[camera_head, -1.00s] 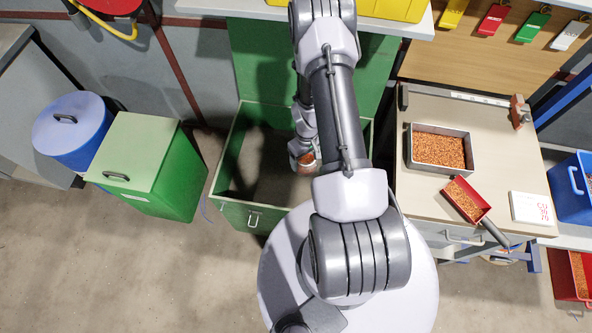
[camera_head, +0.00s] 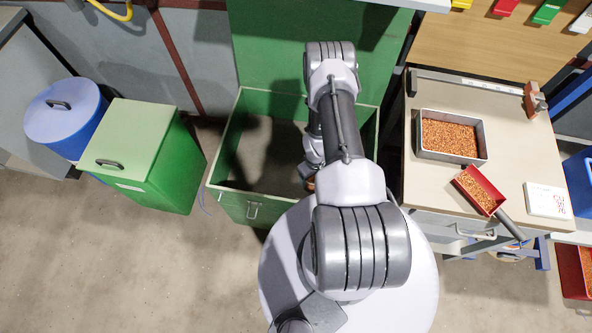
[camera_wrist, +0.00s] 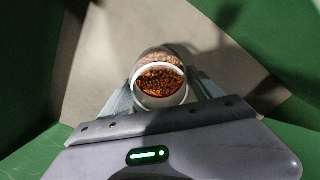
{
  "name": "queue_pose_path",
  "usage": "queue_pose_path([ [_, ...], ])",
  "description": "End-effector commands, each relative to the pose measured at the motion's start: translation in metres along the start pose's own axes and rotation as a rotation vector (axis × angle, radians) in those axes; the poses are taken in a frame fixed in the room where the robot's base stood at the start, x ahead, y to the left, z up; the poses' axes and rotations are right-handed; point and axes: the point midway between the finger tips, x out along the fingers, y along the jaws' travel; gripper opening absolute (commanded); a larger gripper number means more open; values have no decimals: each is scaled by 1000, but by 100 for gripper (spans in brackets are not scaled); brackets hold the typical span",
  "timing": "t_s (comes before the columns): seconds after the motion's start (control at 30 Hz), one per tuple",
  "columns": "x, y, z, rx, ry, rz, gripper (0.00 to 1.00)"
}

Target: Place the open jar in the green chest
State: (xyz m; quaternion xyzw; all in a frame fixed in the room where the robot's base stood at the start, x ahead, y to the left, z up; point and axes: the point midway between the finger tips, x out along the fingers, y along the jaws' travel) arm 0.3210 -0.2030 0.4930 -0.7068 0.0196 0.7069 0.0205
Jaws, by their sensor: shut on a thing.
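The open jar (camera_wrist: 158,101) is in the wrist view, white-rimmed and filled with copper-coloured granules. My gripper (camera_wrist: 161,86) is shut on it, one finger on each side. The green chest (camera_head: 230,204) stands open in the head view, its raised lid (camera_head: 270,60) upright behind it. The gripper and jar are over or inside the chest's right part, and my arm hides most of them in the head view. Green walls surround the jar in the wrist view, with a bare grey-brown floor beyond it. I cannot tell how high the jar is above that floor.
A closed green bin (camera_head: 150,160) and a blue drum (camera_head: 66,118) stand left of the chest. A workbench (camera_head: 440,190) on the right bears a metal tray (camera_head: 482,157) of granules and a red scoop (camera_head: 497,189). The chest floor around the jar looks clear.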

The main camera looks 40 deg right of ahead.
Motion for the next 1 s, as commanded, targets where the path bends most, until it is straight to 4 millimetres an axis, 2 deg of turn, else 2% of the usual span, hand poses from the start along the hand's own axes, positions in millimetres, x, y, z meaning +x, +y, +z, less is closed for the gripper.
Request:
queue_pose_path([
  [0.1, 6, -9, -30, -5, 3, 3, 1],
  [0.2, 8, -15, -50, -3, 2, 2, 1],
  [0.5, 10, -26, -82, -2, 3, 1, 1],
  [0.6, 38, -25, -79, 1, -1, 0, 1],
  [0.67, 46, -25, -79, 1, -1, 0, 1],
  [1.0, 46, -25, -79, 0, 0, 0, 1],
])
